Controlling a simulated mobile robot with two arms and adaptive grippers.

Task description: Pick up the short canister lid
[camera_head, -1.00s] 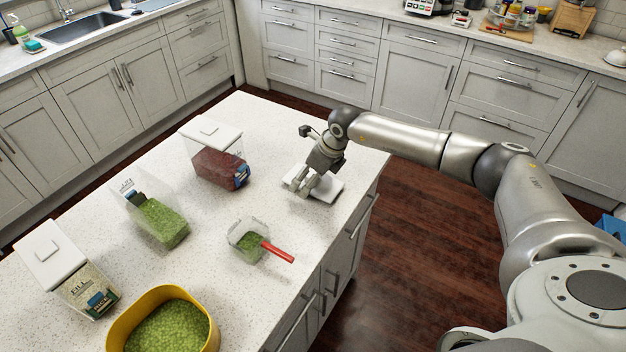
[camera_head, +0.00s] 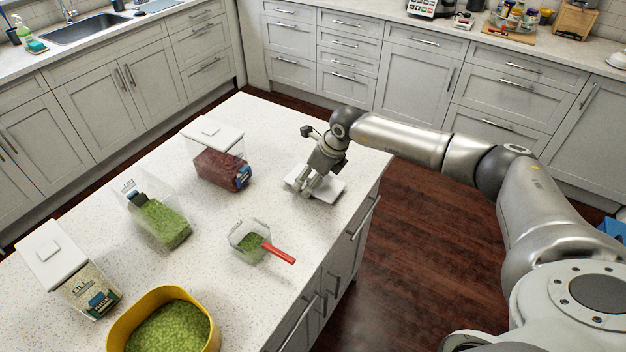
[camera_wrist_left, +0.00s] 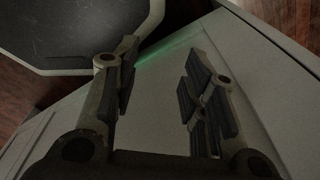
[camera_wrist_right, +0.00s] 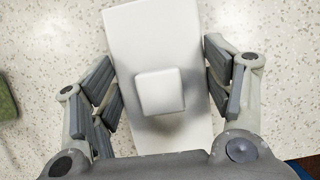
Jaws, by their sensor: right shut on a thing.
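The short canister lid is a white rectangular plate (camera_head: 331,190) with a raised square knob, lying at the right edge of the island. It also shows in the right wrist view (camera_wrist_right: 150,38), with its knob (camera_wrist_right: 160,91) between my fingers. My right gripper (camera_head: 312,189) points down at the lid and is shut on it, one finger on either side; in the right wrist view the fingers (camera_wrist_right: 162,98) flank the plate. The exact contact is hard to see. My left gripper (camera_wrist_left: 160,78) shows only in its own wrist view, open and empty, before a pale panel.
Two canisters with white lids, one of red beans (camera_head: 220,170) and one of rice (camera_head: 84,287), stand on the island.

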